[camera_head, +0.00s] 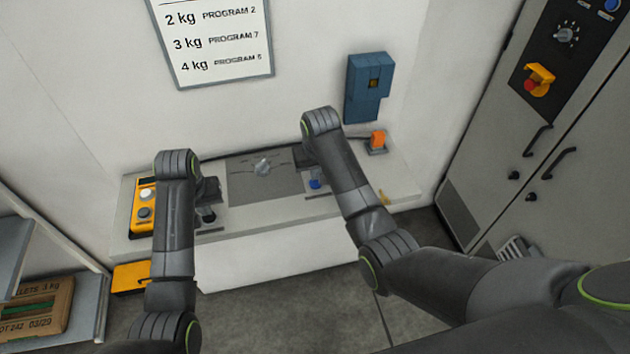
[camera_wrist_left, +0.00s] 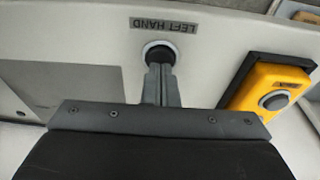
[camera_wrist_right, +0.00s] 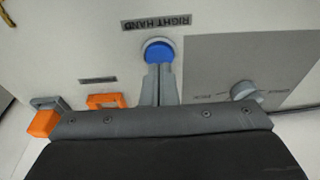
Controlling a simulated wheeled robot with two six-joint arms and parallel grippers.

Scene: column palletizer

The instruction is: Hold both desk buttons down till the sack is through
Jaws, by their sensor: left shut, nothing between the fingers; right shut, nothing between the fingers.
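In the head view my left gripper (camera_head: 208,208) points down at the desk. The right button is blue (camera_wrist_right: 158,51), by the RIGHT HAND label (camera_wrist_right: 157,23). My right gripper (camera_wrist_right: 158,70) is shut and empty, its tips at the blue button's edge. The blue also shows in the head view (camera_head: 316,184). I cannot tell whether either button is pressed. No sack shows.
A dial panel (camera_head: 240,185) lies between the buttons. A yellow control box (camera_head: 145,208) is at the desk's left, an orange part (camera_head: 378,139) at its right. A grey cabinet (camera_head: 550,140) stands right. A labelled carton (camera_head: 35,310) is on the lower-left shelf.

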